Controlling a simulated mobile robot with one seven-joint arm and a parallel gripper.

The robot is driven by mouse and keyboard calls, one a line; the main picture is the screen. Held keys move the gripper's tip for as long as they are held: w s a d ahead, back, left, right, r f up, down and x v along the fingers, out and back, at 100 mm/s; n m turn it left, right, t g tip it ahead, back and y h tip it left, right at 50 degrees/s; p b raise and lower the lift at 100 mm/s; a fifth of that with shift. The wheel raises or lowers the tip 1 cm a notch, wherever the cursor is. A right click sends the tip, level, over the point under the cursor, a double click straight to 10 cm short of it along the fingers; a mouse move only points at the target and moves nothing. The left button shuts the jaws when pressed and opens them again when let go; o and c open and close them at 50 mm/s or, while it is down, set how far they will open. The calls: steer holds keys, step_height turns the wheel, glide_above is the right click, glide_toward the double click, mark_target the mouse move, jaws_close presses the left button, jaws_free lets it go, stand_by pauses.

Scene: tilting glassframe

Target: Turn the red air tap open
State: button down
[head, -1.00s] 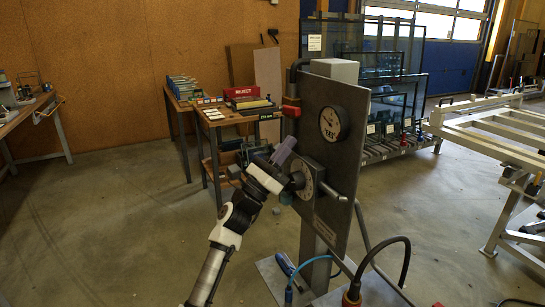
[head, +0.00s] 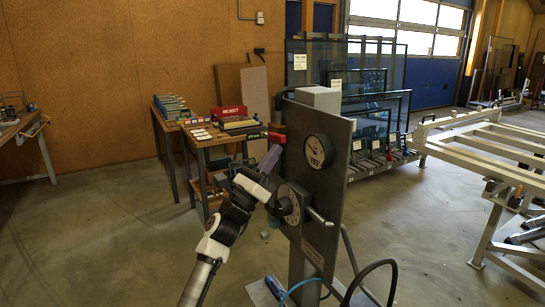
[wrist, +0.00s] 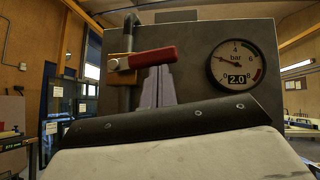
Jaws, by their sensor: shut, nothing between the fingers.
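The red air tap (head: 277,137) sits at the upper left edge of the upright metal panel (head: 334,190). In the wrist view its red handle (wrist: 152,57) lies nearly level, tilted slightly up to the right. Its left end joins a brass-coloured body (wrist: 122,77) on a vertical pipe (wrist: 129,42). My gripper (head: 277,149) is just below the tap in the head view. In the wrist view its grey-purple fingers (wrist: 158,69) are together and empty, with their tips right under the handle. I cannot tell whether they touch it.
A round gauge (wrist: 236,64) on the panel reads 2.0 bar. A round dial (head: 290,203) with a lever is lower on the panel, close beside my arm. A small table (head: 209,141) with a red box stands behind. Hoses hang at the panel's foot.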

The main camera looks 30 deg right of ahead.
mark_target(274, 141)
steer(key=shift+r+n+t, duration=0.2)
steer(key=shift+n+t, duration=0.4)
steer(key=shift+t, duration=0.1)
steer(key=shift+s+r+n+t+y+p, duration=0.1)
steer(key=shift+r+n+t+y+p, duration=0.2)
steer(key=shift+n+t, duration=0.4)
steer(key=shift+s+r+n+t+y+p, duration=0.1)
steer(key=shift+r+n+t+y+p, duration=0.2)
steer(key=shift+n+t, duration=0.4)
steer(key=shift+s+r+n+t+y+p, duration=0.2)
steer(key=shift+n+t+y, duration=0.25)
steer(key=shift+n, duration=0.45)
steer(key=n+t+y, duration=0.1)
steer(key=r+n+t+p, duration=0.1)
steer(key=n, duration=0.1)
steer(key=r+n+t+y, duration=0.1)
steer(key=shift+a+n+y, duration=0.1)
steer(key=shift+n+y, duration=0.25)
steer(key=shift+n, duration=0.05)
steer(key=shift+w+r+n+t+p, duration=0.2)
steer(key=shift+r+p, duration=0.2)
steer(key=shift+r, duration=0.05)
steer(key=shift+w+r+n+t+p, duration=0.15)
steer(key=shift+r+n+p, duration=0.05)
steer(key=shift+r+p, duration=0.25)
steer(key=shift+n+t+y, duration=0.5)
steer(key=shift+n+y, duration=0.4)
steer(key=shift+w+r, duration=1.35)
steer(key=shift+r, duration=0.25)
steer(key=shift+d, duration=0.2)
